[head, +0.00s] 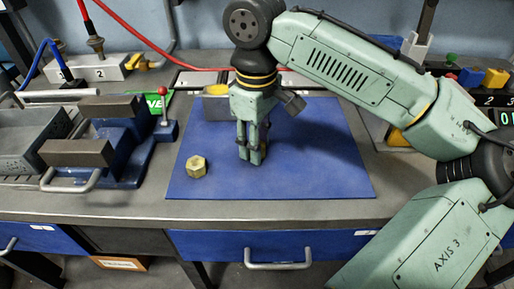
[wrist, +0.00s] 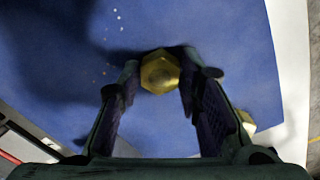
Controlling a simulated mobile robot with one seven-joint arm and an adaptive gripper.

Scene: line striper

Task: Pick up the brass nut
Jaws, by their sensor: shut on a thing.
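A brass-coloured hexagonal nut (wrist: 160,72) sits between the fingertips in the wrist view. My gripper (wrist: 159,78) is shut on it, with a finger on either side. In the head view my gripper (head: 251,160) points straight down, low over the blue mat (head: 320,160); its fingers hide the held nut there. A second brass hexagonal piece (head: 196,166) lies on the mat to the left of my gripper, apart from it. In the wrist view a brass piece (wrist: 247,122) shows partly behind the right finger.
A blue vise (head: 122,150) and a grey tray (head: 30,140) stand left of the mat. A red-knobbed lever (head: 163,105) is near the mat's left edge. A grey container with yellow contents (head: 215,103) stands behind. The mat's right side is clear.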

